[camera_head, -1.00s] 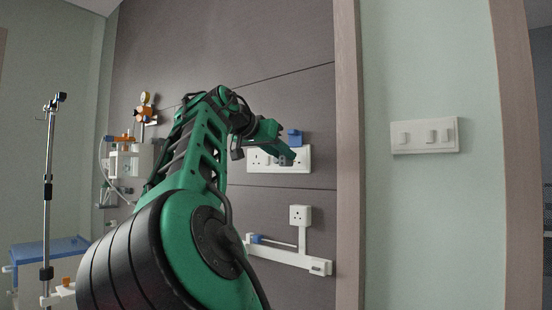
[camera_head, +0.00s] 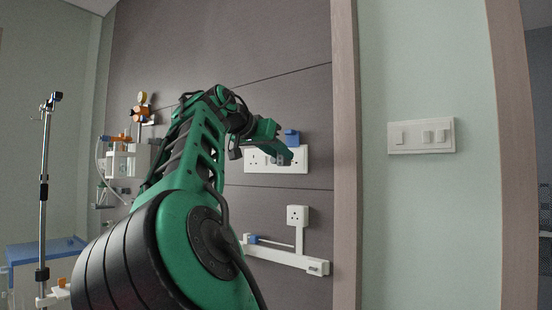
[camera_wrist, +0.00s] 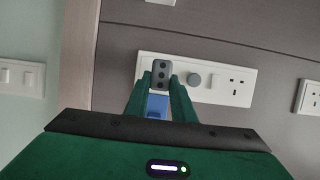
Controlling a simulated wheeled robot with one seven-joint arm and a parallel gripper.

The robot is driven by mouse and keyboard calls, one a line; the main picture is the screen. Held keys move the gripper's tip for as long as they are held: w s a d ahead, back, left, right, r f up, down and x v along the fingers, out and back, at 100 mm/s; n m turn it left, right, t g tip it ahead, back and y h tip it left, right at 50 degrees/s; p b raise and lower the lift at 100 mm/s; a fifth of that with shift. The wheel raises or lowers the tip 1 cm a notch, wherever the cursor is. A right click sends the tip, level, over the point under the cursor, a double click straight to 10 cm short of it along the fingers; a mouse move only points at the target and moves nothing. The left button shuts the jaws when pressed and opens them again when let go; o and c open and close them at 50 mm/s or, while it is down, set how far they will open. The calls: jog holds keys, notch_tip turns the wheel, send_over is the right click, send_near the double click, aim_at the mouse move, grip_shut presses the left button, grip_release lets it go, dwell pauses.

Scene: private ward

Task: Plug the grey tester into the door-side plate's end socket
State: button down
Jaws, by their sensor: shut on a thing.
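The grey tester (camera_wrist: 162,75), a small block with dark dots on its face, is between the two fingers of my gripper (camera_wrist: 161,84), which is shut on it. In the head view, my gripper (camera_head: 284,158) is at the door-side end of the white socket plate (camera_head: 301,166). In the wrist view, the tester lies over the left end of that plate (camera_wrist: 215,97) and hides the end socket. I cannot tell whether it touches or is seated. A round grey piece (camera_wrist: 193,80) and an open socket (camera_wrist: 238,83) show beside it.
A blue block (camera_head: 292,136) sits at the plate's top edge. A single-socket box (camera_head: 298,215) and white rail (camera_head: 290,258) are below. A switch plate (camera_head: 421,136) is beyond the door-side trim (camera_head: 345,180). Another plate (camera_wrist: 309,97) stands farther along the wall.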

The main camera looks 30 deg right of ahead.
jog(key=shift+w+d, duration=0.3)
jog(key=shift+d, duration=0.65)
dwell(0.5)
jog(key=shift+w+d, duration=0.15)
jog(key=shift+d, duration=0.2)
jog(key=c, duration=1.4)
grip_release()
jog(key=shift+d, duration=0.1)
jog(key=shift+c, duration=0.2)
jog(key=f+v, duration=0.1)
jog(key=v, duration=1.3)
jog(key=shift+a, duration=0.45)
